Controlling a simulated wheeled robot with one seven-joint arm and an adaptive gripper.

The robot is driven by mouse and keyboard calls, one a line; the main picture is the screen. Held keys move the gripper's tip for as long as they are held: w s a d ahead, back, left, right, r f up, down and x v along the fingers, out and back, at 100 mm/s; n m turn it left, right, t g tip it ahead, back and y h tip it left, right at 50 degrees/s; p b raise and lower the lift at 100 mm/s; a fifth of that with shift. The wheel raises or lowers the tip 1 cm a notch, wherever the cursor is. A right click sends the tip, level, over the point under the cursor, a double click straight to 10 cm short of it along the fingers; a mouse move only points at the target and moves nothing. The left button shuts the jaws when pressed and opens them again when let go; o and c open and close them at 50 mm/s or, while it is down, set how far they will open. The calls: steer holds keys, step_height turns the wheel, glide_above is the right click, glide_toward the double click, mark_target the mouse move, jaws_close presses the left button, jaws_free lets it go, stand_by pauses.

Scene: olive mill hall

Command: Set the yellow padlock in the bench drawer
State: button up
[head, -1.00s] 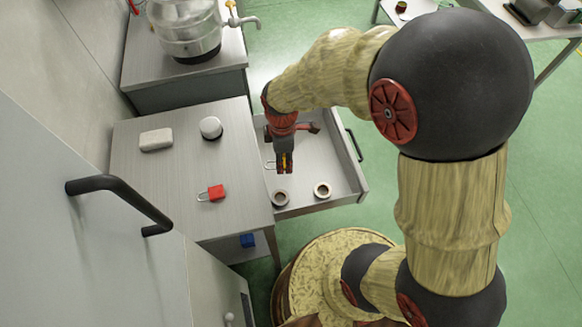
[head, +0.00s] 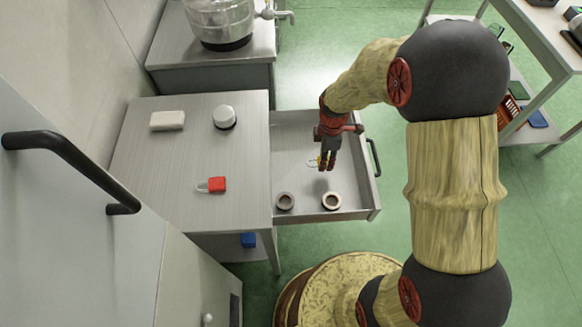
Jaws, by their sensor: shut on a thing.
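The bench drawer (head: 355,186) is pulled open on the right side of the grey bench (head: 165,190). My gripper (head: 326,165) points down over the middle of the drawer and is shut on the yellow padlock (head: 319,160). Only a bit of yellow and the thin shackle show at the left of the fingers; the rest of the padlock is hidden by them. I cannot tell how far it is above the drawer floor, or if it touches it.
Two ring-shaped things, a brownish one (head: 285,201) and a paler one (head: 331,201), lie at the drawer's near side. On the bench top are a red padlock (head: 217,185), a white-topped round thing (head: 224,117) and a pale block (head: 167,121). A blue thing (head: 248,240) sits below.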

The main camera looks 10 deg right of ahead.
steer(key=b, duration=0.3)
glide_above(287, 172)
steer(key=shift+d+f, duration=0.1)
steer(key=shift+f+b, duration=0.9)
steer(key=shift+f, duration=0.75)
steer(key=shift+f, duration=0.15)
steer(key=o, duration=1.2)
